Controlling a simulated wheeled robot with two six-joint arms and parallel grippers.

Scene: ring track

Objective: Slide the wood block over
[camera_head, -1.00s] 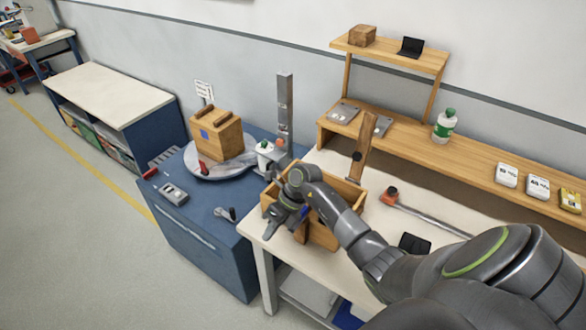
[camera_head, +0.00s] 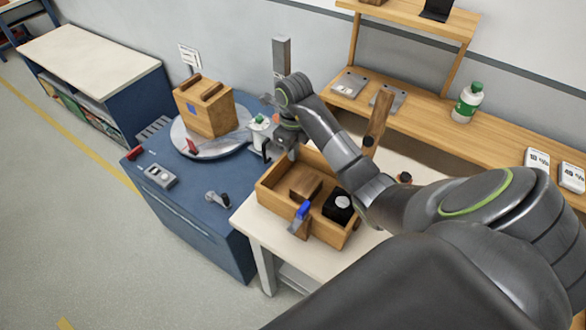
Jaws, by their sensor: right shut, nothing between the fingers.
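A large wood block (camera_head: 207,112) with a blue square on its side and two raised strips on top stands upright on a round grey turntable (camera_head: 186,148). A smaller wood block (camera_head: 306,183) lies inside an open wooden box (camera_head: 268,203) on the white table. My right gripper (camera_head: 268,154) is shut and empty. It hangs by the far left corner of the box, to the right of the turntable, apart from the large block. Its fingers are dark and partly hard to make out. My left gripper is not in view.
The box also holds a dark round-topped item (camera_head: 340,204) and a blue-handled tool (camera_head: 302,214). A grey post (camera_head: 281,62) rises behind the turntable. A shelf (camera_head: 430,107) with a green-white bottle (camera_head: 467,103) runs along the wall.

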